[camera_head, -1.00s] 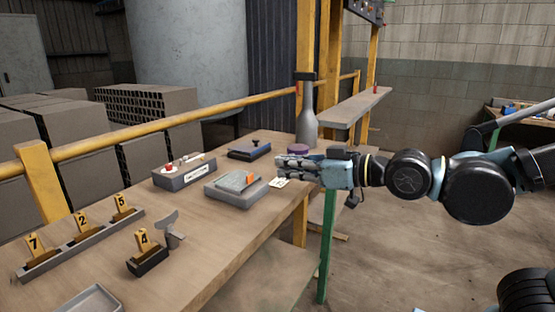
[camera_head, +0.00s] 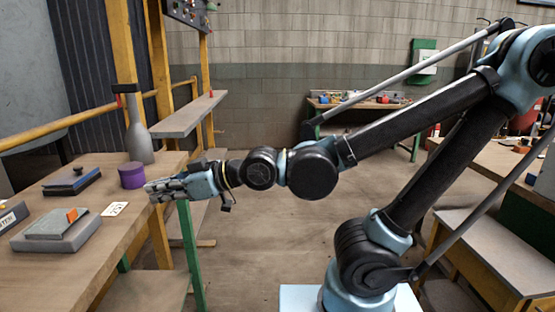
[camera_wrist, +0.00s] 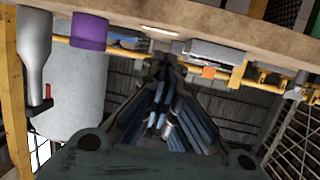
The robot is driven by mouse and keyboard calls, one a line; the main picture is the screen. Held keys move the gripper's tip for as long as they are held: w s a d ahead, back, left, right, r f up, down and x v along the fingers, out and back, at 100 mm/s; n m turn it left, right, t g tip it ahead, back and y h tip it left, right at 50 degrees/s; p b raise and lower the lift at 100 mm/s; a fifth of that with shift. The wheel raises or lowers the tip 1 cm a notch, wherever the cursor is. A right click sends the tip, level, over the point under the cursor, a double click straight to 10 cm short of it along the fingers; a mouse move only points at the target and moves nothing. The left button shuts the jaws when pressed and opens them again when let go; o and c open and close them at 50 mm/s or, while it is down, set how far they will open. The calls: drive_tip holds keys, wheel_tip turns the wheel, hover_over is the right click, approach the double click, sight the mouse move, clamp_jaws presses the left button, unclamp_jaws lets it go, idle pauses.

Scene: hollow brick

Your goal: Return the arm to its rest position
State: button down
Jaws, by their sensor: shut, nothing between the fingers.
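My gripper (camera_head: 152,191) is at the right edge of the wooden workbench (camera_head: 100,245) in the head view, with the arm stretched out to the left from my base. Its fingers are shut with nothing between them. In the wrist view the closed fingers (camera_wrist: 162,85) point toward the bench, which appears tilted along the top. A purple cylinder (camera_head: 131,175) stands on the bench just beyond the fingertips. A small white card (camera_head: 115,209) lies just left of them. Whether the fingers touch the bench edge is hard to tell.
A grey bottle (camera_head: 138,130) stands at the bench's back. A grey block with an orange piece (camera_head: 57,228) and a dark blue box (camera_head: 71,181) lie left. A shelf (camera_head: 188,114) juts out above. Open floor (camera_head: 265,240) lies right of the bench; another bench (camera_head: 495,250) stands far right.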

drive_tip(key=w+d+f+m+t+h, duration=0.35)
drive_tip(key=w+d+f, duration=0.25)
drive_tip(key=w+d, duration=0.45)
drive_tip(key=w+d+f+m+t+h, duration=0.2)
drive_tip(key=w+d+f+m+h, duration=0.35)
drive_tip(key=w+d, duration=0.5)
drive_tip(key=s+d+f+m+g+h, duration=0.1)
drive_tip(key=s+d+f+m+h, duration=0.1)
drive_tip(key=d, duration=0.6)
drive_tip(key=s+d+f+m+g+h, duration=0.1)
drive_tip(key=s+d+f+m+h, duration=0.1)
drive_tip(key=d, duration=0.7)
drive_tip(key=s+d+f+m+g+h, duration=0.1)
drive_tip(key=d+f+m, duration=0.3)
drive_tip(key=d, duration=0.5)
drive_tip(key=shift+s+f+g+h, duration=0.2)
drive_tip(key=shift+s+g+h, duration=0.3)
drive_tip(key=shift+s, duration=0.3)
drive_tip(key=shift+a, duration=0.1)
